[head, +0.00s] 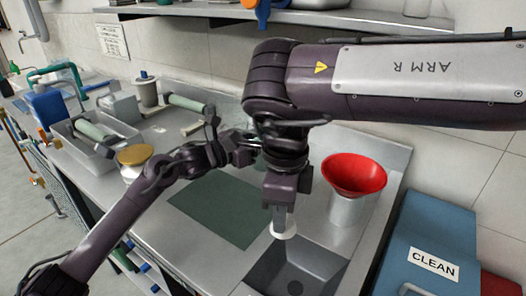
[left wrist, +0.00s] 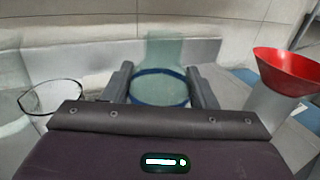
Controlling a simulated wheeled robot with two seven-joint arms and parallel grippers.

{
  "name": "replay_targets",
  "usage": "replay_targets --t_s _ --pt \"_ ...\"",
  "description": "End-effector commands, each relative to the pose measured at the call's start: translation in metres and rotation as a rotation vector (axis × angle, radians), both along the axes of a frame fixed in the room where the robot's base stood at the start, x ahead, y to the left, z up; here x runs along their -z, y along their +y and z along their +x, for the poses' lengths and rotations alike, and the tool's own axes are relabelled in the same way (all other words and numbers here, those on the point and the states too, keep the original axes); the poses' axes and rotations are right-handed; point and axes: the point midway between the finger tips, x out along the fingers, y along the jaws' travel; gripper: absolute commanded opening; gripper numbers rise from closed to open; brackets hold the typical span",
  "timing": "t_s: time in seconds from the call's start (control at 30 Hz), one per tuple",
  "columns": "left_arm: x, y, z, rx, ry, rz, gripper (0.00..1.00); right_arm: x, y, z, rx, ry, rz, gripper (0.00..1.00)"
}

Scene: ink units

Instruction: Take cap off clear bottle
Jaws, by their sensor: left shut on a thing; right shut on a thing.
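The clear bottle (left wrist: 165,55) is greenish and see-through, with a blue ring low on it, in the left wrist view. It stands between the fingers of my left gripper (left wrist: 160,88), which is shut on it. In the head view my left gripper (head: 245,150) is over the bench, and the bottle is mostly hidden by my right arm. My right gripper (head: 283,208) points down at the sink's edge, shut on a white cap (head: 285,231). The cap is apart from the bottle. The bottle's mouth is not clearly visible.
A red funnel (head: 355,172) sits on a metal cylinder (head: 346,209) to the right. A dark sink (head: 297,275) lies below the right gripper. A green mat (head: 215,208) covers the bench middle. A blue CLEAN bin (head: 437,226) stands right. A jar with an ochre lid (head: 135,155) stands left.

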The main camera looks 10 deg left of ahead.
Motion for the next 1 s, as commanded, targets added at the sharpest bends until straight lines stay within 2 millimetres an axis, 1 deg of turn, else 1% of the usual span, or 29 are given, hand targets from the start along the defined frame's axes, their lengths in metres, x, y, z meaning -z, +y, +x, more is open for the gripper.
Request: replay_targets --t_s 0.07,0.2,0.3,0.53,0.7,0.73,0.87,1.0 --pt "0.007 0.0 0.0 0.0 0.0 -0.004 0.0 -0.001 0.0 0.0 0.0 0.0 0.0 0.04" --pt "0.028 0.0 0.0 -0.001 0.002 -0.005 0.0 -0.003 0.0 0.0 0.0 0.0 0.0 0.04" --pt "0.037 0.0 0.0 -0.001 -0.003 -0.004 0.0 -0.004 0.0 0.0 0.0 0.0 0.0 0.04" --pt "0.038 0.0 0.0 -0.001 -0.004 -0.003 0.0 -0.003 0.0 0.0 0.0 0.0 0.0 0.04" --pt "0.043 0.0 0.0 0.0 -0.004 -0.002 0.0 0.003 0.0 0.0 0.0 0.0 0.0 0.04" --pt "0.043 0.0 0.0 0.0 0.001 0.0 0.56 0.001 0.0 0.0 0.0 0.0 0.0 0.04" --pt "0.043 0.0 0.0 0.0 0.002 -0.001 0.73 0.001 0.0 0.0 0.0 0.0 0.0 0.04" --pt "0.043 0.0 0.0 0.0 0.002 -0.001 0.74 0.001 0.0 0.0 0.0 0.0 0.0 0.04"
